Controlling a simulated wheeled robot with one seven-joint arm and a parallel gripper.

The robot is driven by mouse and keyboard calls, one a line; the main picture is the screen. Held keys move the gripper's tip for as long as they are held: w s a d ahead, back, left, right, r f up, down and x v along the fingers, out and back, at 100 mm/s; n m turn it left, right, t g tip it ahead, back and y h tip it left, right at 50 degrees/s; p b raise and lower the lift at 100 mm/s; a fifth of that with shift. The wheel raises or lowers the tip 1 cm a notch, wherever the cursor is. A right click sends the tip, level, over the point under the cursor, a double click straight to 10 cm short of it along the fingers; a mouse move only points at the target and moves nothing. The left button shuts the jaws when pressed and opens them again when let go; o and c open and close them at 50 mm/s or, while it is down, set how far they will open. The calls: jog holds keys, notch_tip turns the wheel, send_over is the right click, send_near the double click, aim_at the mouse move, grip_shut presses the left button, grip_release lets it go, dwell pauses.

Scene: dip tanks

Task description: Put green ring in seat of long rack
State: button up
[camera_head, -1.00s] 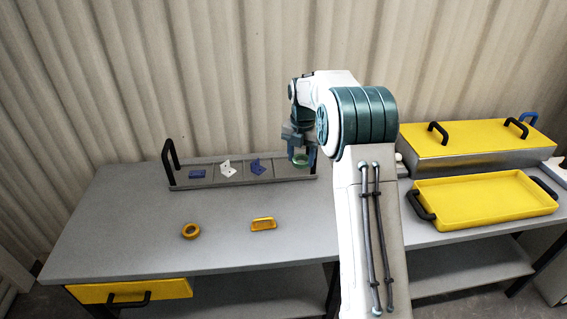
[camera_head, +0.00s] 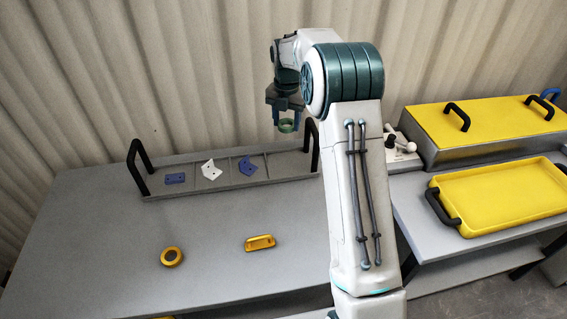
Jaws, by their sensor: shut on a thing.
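The green ring (camera_head: 287,126) is held between the fingers of my gripper (camera_head: 286,122), which is shut on it. My gripper points down above the right part of the long rack (camera_head: 230,188), and the ring is in the air, apart from the rack. The long rack is a grey tray with dividers and a black handle at each end. From left, its seats hold a blue plate (camera_head: 175,179), a white bracket (camera_head: 211,170) and a blue bracket (camera_head: 247,166). The rightmost seat (camera_head: 286,165), below the ring, looks empty.
An orange ring (camera_head: 172,257) and a yellow handle-shaped part (camera_head: 260,242) lie on the grey table (camera_head: 110,230) in front of the rack. At right stand a yellow-lidded tank (camera_head: 490,120), a yellow tray (camera_head: 500,196) and a small device with a lever (camera_head: 403,147).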

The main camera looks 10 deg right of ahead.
jog(key=b, duration=0.6)
send_over(285, 165)
notch_tip(285, 165, down, 6)
jog(key=f, duration=0.1)
notch_tip(285, 165, down, 10)
jog(key=shift+s+r+p, duration=0.1)
jog(key=shift+r+p, duration=0.15)
jog(key=shift+p, duration=0.2)
jog(key=o, duration=1)
jog(key=shift+f, duration=0.15)
